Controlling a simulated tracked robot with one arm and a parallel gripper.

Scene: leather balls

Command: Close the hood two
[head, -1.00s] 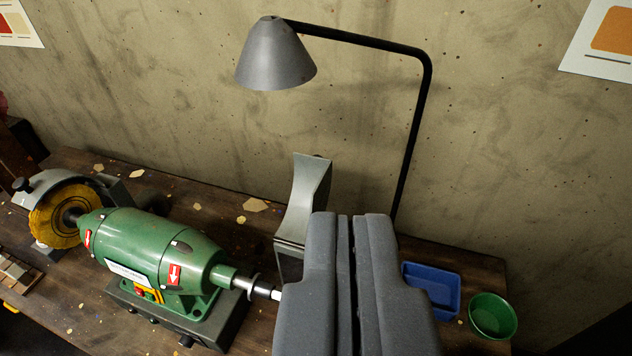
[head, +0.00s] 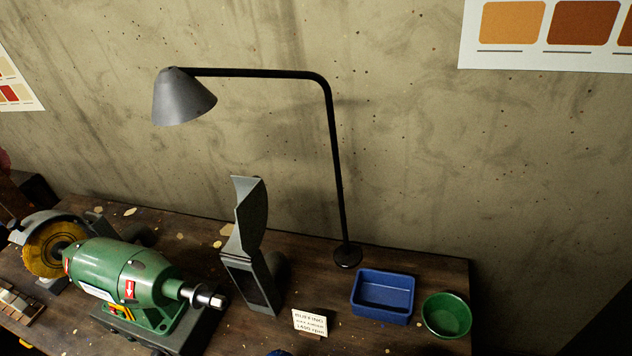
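A green buffing machine (head: 118,268) stands on the bench at the lower left. At its right end, a grey metal hood (head: 249,218) stands raised on a dark base, its curved upper part pointing up, away from the bare spindle (head: 207,297). At the left end, another grey hood (head: 38,222) sits over a yellow wheel (head: 45,248). No label shows which hood is number two. My gripper is not in view.
A black-armed lamp with a grey shade (head: 184,97) rises behind the raised hood. A blue tray (head: 382,313), a green bowl (head: 447,314) and a small white sign (head: 309,322) are on the bench to its right. The wall is close behind.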

